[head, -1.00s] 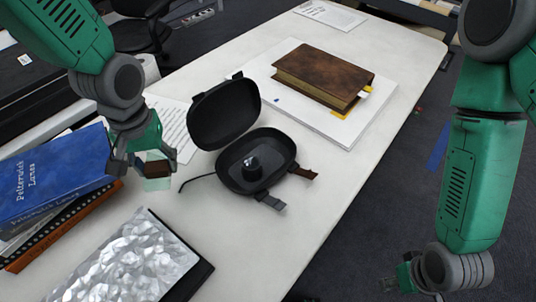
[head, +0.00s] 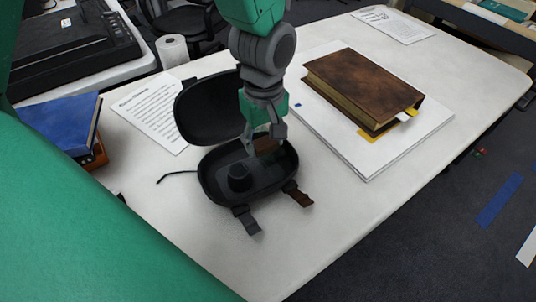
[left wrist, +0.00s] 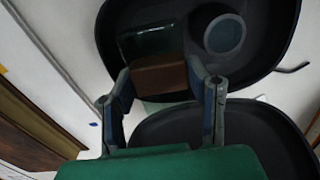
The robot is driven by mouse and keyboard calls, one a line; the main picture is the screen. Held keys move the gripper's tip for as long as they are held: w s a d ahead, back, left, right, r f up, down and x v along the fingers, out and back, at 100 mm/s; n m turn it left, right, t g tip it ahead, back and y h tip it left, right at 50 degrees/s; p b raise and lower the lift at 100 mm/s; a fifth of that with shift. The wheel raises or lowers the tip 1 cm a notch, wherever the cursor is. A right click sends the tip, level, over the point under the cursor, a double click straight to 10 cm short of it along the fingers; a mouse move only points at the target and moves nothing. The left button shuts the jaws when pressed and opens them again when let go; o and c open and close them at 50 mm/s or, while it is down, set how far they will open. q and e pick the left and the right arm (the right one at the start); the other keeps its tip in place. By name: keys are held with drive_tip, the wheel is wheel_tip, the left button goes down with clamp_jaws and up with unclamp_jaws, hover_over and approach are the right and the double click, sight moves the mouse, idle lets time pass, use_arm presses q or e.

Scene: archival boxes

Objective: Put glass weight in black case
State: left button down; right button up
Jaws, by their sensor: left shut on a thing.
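The black case (head: 214,184) lies open on the white table, its lid (head: 205,115) tilted up behind the base. A dark round object (head: 239,177) stands inside the base. My left gripper (head: 266,142) is over the right back part of the base, shut on the glass weight. In the left wrist view, the weight is a dark greenish clear block (left wrist: 150,40) with a brown part (left wrist: 160,77) between the fingers (left wrist: 168,88). The block shows over the case's interior, beside the round object (left wrist: 225,35). I cannot tell whether it touches the case floor. My right gripper is out of view.
A brown leather book (head: 365,82) lies on a white board (head: 372,162) to the right. A printed sheet (head: 150,115) lies left of the case, and a blue book (head: 60,122) is farther left. Straps (head: 250,222) extend from the case's front. The table front is clear.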

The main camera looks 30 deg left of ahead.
sight(268, 143)
use_arm(q)
drive_tip(key=shift+d+f, duration=0.25)
drive_tip(key=shift+f, duration=0.5)
drive_tip(key=shift+w+d+f, duration=0.1)
drive_tip(key=shift+d+f, duration=0.3)
drive_tip(key=shift+f, duration=0.05)
wheel_tip(268, 143, down, 3)
drive_tip(key=shift+a+f+b, duration=0.1)
drive_tip(key=shift+b, duration=0.65)
drive_tip(key=shift+a, duration=0.35)
drive_tip(key=c, duration=1.1)
unclamp_jaws()
drive_tip(key=shift+c, duration=0.2)
drive_tip(key=shift+d, duration=0.25)
drive_tip(key=shift+r, duration=0.4)
wheel_tip(268, 143, up, 10)
drive_tip(key=p, duration=0.3)
drive_tip(key=shift+a+r+p, duration=0.15)
drive_tip(key=shift+r+p, duration=0.1)
drive_tip(key=shift+p, duration=0.1)
drive_tip(key=shift+r, duration=0.3)
drive_tip(key=shift+d+r, duration=0.2)
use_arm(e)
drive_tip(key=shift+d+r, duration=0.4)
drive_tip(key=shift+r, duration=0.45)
use_arm(q)
drive_tip(key=shift+a, duration=0.1)
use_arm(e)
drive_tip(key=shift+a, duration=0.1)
